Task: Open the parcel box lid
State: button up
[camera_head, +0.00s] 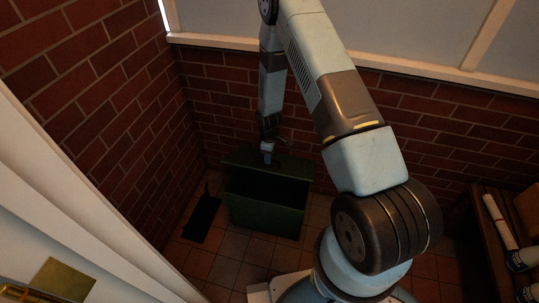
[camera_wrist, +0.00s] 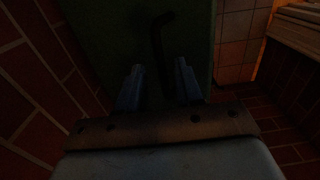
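The green parcel box (camera_head: 262,214) stands on the tiled floor near the brick corner. Its green lid (camera_head: 292,168) is raised at the back, and the dark inside of the box shows below it. My gripper (camera_head: 268,157) is at the upper part of the lid. In the wrist view the lid's green face (camera_wrist: 110,40) fills the upper middle. A dark bent handle (camera_wrist: 162,42) lies ahead of my gripper (camera_wrist: 159,76), whose two fingers are apart. The handle's lower end is near the gap between the fingertips; contact cannot be told in the dark.
Brick walls (camera_head: 95,85) stand close to the left and behind the box. A dark flat object (camera_head: 203,216) lies on the floor left of the box. A white door (camera_head: 75,215) fills the near left. A wooden bench (camera_head: 487,230) with rolled items stands at the right.

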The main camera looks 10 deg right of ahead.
jog(key=shift+c, duration=0.5)
grip_shut()
jog(key=shift+w+d+r, duration=0.1)
jog(key=shift+w, duration=0.1)
dwell(0.6)
